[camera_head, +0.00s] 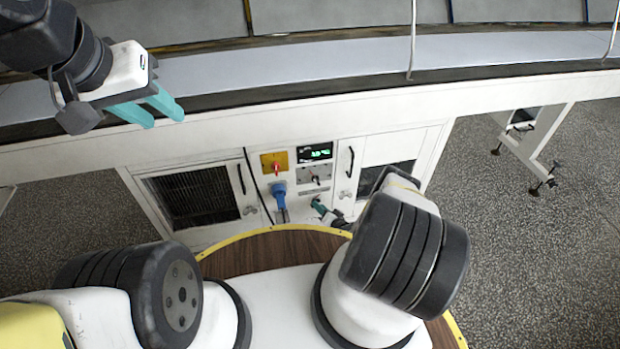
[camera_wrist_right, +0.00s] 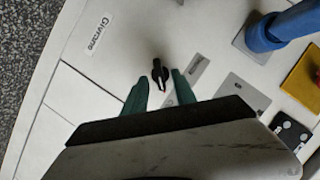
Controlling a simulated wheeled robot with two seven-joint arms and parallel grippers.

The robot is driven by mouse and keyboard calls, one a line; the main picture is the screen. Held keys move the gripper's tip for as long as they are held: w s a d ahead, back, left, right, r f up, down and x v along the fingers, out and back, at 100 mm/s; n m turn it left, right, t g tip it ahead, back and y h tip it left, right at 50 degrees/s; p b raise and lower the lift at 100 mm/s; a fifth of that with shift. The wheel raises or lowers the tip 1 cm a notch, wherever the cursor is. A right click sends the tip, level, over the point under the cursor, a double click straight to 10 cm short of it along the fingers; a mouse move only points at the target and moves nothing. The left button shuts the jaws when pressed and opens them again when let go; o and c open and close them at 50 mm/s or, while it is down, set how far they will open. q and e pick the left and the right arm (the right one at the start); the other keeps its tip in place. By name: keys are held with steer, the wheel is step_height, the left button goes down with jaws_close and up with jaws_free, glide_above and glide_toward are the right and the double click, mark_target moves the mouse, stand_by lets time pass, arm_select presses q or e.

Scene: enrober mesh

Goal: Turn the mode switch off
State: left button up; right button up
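A small black rotary switch (camera_wrist_right: 160,72) with a pointed handle is on the white panel in the right wrist view. It lies in the gap between the fingertips of my right gripper (camera_wrist_right: 161,76), which are apart, one on each side; contact with it is not visible. In the head view my right gripper (camera_head: 318,205) is at the lower part of the cabinet panel, and the switch is hidden there. I cannot read a mode label. My left gripper (camera_head: 158,108) is open and empty at the upper left, away from the panel.
Nearby on the panel are a yellow plate with a red knob (camera_head: 275,163), a lit display (camera_head: 316,153), a grey plate with another knob (camera_head: 315,175) and a blue plug (camera_head: 279,192). A vented door (camera_head: 195,196) is to the left. A white conveyor frame (camera_head: 400,107) runs above.

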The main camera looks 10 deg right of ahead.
steer(key=shift+x, duration=1.05)
jaws_close()
